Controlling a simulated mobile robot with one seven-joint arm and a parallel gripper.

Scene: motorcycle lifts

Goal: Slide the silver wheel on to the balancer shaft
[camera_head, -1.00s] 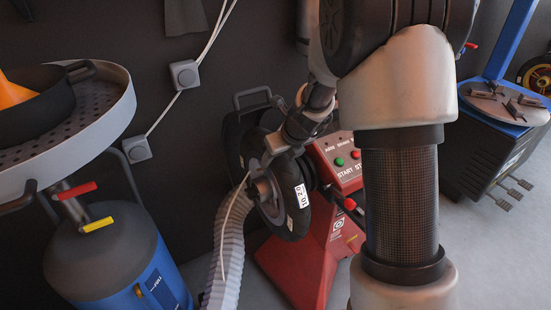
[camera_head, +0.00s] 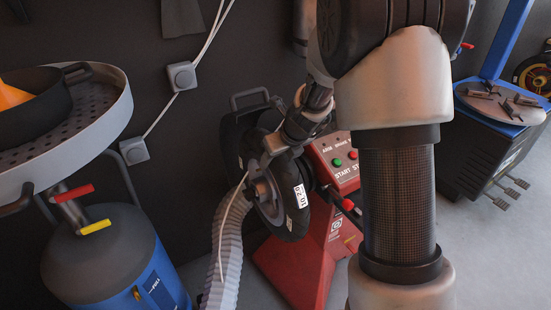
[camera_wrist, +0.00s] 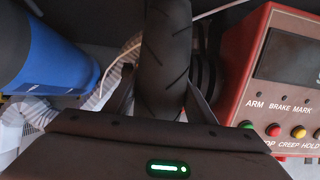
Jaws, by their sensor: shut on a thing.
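The silver wheel with its black tyre (camera_head: 292,208) is at the red balancer (camera_head: 318,245), left of its control panel. My gripper (camera_head: 277,143) is shut on the wheel at its upper part. In the wrist view the tyre (camera_wrist: 163,60) stands upright between my two fingers (camera_wrist: 160,100). The balancer shaft's dark flange (camera_head: 325,193) shows just right of the wheel. The hub is partly hidden, and I cannot tell how far the shaft passes through it.
A ribbed grey hose (camera_head: 230,240) and white cable hang close left of the wheel. A blue drainer tank (camera_head: 115,262) with a round tray (camera_head: 118,105) stands at left. A tyre changer (camera_head: 490,135) stands at right. Dark wall lies behind.

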